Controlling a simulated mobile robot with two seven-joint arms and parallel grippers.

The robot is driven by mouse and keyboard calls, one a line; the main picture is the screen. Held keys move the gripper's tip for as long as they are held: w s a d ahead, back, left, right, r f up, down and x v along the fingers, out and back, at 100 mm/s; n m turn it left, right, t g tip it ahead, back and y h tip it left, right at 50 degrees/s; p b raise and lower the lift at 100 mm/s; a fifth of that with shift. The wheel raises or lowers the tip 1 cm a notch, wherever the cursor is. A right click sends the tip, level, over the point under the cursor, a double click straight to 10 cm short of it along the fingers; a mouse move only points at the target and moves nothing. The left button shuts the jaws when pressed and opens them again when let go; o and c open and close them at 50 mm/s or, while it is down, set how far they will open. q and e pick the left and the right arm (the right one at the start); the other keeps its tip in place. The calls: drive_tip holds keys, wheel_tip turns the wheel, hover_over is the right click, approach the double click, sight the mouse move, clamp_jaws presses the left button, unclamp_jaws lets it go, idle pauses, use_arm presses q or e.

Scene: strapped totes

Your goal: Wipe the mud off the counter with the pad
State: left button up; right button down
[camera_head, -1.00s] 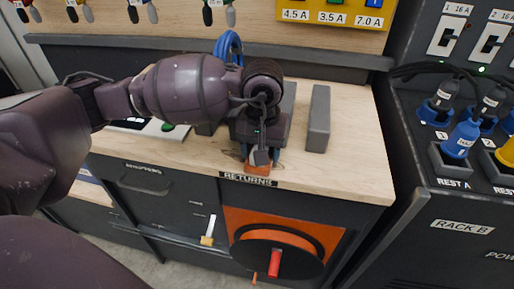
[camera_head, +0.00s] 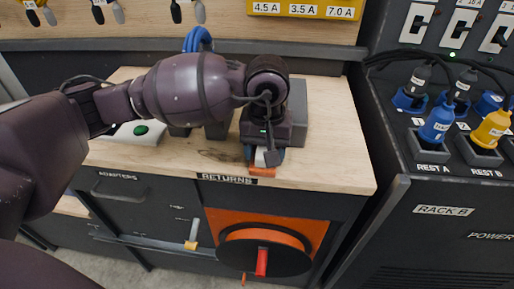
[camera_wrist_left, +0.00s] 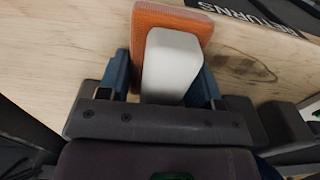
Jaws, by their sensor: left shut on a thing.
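The pad (camera_head: 262,171) has an orange base and a pale grip block. My left gripper (camera_head: 264,156) is shut on the grip block, above the front of the wooden counter (camera_head: 335,150). In the left wrist view, the blue fingers of the gripper (camera_wrist_left: 164,82) stand on either side of the pale block, with the orange pad (camera_wrist_left: 170,18) beyond. I cannot tell whether the pad touches the wood. The mud, a faint brown smear (camera_head: 218,155), lies left of the pad. It also shows in the left wrist view (camera_wrist_left: 250,66). My right gripper is out of view.
A grey block (camera_head: 299,112) stands close to the right of my left gripper. A white device with a green button (camera_head: 140,131) sits at left. The RETURNS label (camera_head: 227,179) marks the front edge. A rack (camera_head: 440,212) with plugs stands right of the counter.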

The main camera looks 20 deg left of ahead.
sight(207, 153)
use_arm(q)
drive_tip(key=shift+w+d+f, duration=0.1)
drive_tip(key=shift+w+d, duration=0.05)
drive_tip(key=shift+d, duration=0.35)
drive_tip(key=shift+a, duration=0.15)
drive_tip(key=shift+s+a, duration=0.2)
drive_tip(key=shift+a, duration=0.3)
drive_tip(key=shift+s+a, duration=0.2)
drive_tip(key=shift+a, duration=0.4)
drive_tip(key=shift+s+a, duration=0.15)
drive_tip(key=shift+a, duration=0.4)
drive_tip(key=shift+s+a+f, duration=0.1)
drive_tip(key=shift+s+a, duration=0.2)
drive_tip(key=shift+a, duration=0.55)
drive_tip(key=shift+s+a+f, duration=0.1)
drive_tip(key=shift+s+a, duration=0.2)
drive_tip(key=shift+a, duration=0.5)
drive_tip(key=shift+s+a+r, duration=0.1)
drive_tip(key=shift+s+a, duration=0.15)
drive_tip(key=shift+a, duration=0.45)
drive_tip(key=shift+s+a, duration=0.2)
drive_tip(key=shift+a, duration=0.45)
drive_tip(key=shift+s+a+r, duration=0.1)
drive_tip(key=shift+s+a, duration=0.2)
drive_tip(key=shift+a, duration=0.6)
drive_tip(key=shift+s+a+r, duration=0.1)
drive_tip(key=shift+s+a, duration=0.15)
drive_tip(key=shift+a, duration=0.65)
